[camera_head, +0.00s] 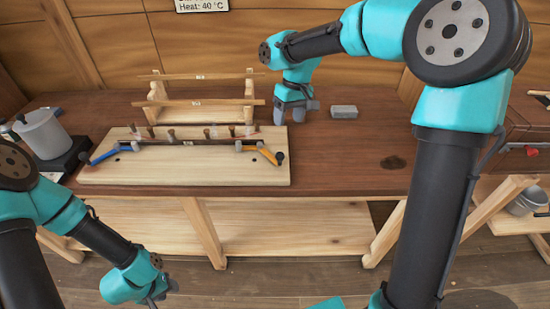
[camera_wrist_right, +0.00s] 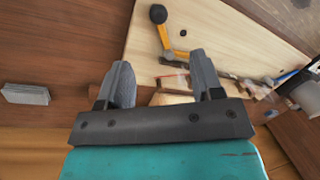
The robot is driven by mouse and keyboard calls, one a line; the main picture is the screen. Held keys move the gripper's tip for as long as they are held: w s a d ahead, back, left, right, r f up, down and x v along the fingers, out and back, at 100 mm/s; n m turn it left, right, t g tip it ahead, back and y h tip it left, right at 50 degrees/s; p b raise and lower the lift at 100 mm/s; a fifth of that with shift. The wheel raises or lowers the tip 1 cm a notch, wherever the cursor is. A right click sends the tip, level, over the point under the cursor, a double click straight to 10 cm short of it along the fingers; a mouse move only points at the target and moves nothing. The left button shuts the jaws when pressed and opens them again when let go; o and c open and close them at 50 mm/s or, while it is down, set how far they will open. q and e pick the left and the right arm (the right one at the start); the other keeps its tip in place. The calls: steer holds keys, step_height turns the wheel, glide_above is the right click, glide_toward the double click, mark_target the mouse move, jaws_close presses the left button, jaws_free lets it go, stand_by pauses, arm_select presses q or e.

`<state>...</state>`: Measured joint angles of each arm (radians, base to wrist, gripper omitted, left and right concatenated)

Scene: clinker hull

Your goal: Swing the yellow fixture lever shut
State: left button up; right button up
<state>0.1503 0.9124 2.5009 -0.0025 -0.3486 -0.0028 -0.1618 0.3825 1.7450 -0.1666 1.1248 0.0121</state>
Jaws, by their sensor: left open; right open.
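The yellow fixture lever (camera_head: 268,154) sits at the right end of the pale wooden board (camera_head: 200,174). It angles outward toward the board's front right, with a dark knob at its tip. In the right wrist view the yellow lever (camera_wrist_right: 166,40) lies beyond my fingertips. My right gripper (camera_head: 296,114) is open and empty, behind and right of the lever, apart from it. Its two fingers also show in the right wrist view (camera_wrist_right: 160,72). My left gripper (camera_head: 160,294) is low in front of the bench, far from the lever, open.
A blue lever (camera_head: 104,156) angles out at the board's left end. Several pegs or clamps (camera_head: 171,135) line the board's back. A wooden rack (camera_head: 198,102) stands behind. A grey block (camera_head: 344,112) lies right of my right gripper. A grey pot (camera_head: 42,133) stands left. The bench's right is mostly clear.

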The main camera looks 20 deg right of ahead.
mark_target(281, 154)
steer(key=shift+w+d+r, duration=0.2)
steer(key=shift+d+r, duration=0.1)
steer(key=shift+r, duration=0.35)
steer(key=a+f, duration=0.1)
steer(key=f, duration=0.4)
steer(key=a+f, duration=0.1)
steer(key=f, duration=0.5)
steer(key=s+a+f, duration=0.1)
steer(key=f, duration=0.5)
steer(key=shift+a+f, duration=0.1)
steer(key=shift+a, duration=0.05)
steer(key=shift+c, duration=0.3)
jaws_close()
